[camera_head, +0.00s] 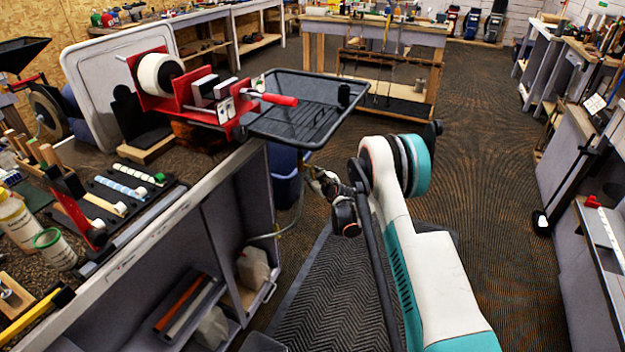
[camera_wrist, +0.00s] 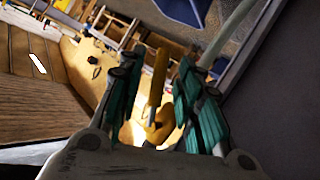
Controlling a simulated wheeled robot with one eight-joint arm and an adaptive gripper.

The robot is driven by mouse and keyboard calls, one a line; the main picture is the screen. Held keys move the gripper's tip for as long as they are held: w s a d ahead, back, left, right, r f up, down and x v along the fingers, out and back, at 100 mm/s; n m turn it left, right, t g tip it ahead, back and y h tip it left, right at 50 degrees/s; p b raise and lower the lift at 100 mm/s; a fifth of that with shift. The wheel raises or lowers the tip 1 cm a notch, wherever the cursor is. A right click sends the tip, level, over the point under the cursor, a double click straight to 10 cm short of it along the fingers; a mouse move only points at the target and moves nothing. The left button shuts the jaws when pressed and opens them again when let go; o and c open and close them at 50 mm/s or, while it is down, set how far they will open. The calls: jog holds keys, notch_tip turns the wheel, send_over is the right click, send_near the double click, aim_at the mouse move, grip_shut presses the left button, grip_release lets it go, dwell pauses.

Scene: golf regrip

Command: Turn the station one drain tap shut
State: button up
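The drain tap shows in the wrist view as a yellow lever (camera_wrist: 158,80) with a yellow body below it. The lever stands between the two teal fingers of my gripper (camera_wrist: 164,72). The fingers are apart, with a gap on each side of the lever, so I see no firm hold. In the head view my gripper (camera_head: 324,182) is just below the black mesh tray (camera_head: 290,126) of the near station. A thin pale hose (camera_head: 297,215) runs down beside it. The tap itself is mostly hidden there by the tray and gripper, and its exact angle is unclear.
A red vise (camera_head: 205,98) with a red handle stands on the bench left of the tray. A blue bin (camera_head: 284,180) is on the floor under the tray. The grey bench (camera_head: 180,235) closes off the left. Carpet floor (camera_head: 490,180) is open to the right.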

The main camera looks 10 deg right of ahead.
jog(key=shift+x, duration=1.15)
grip_shut()
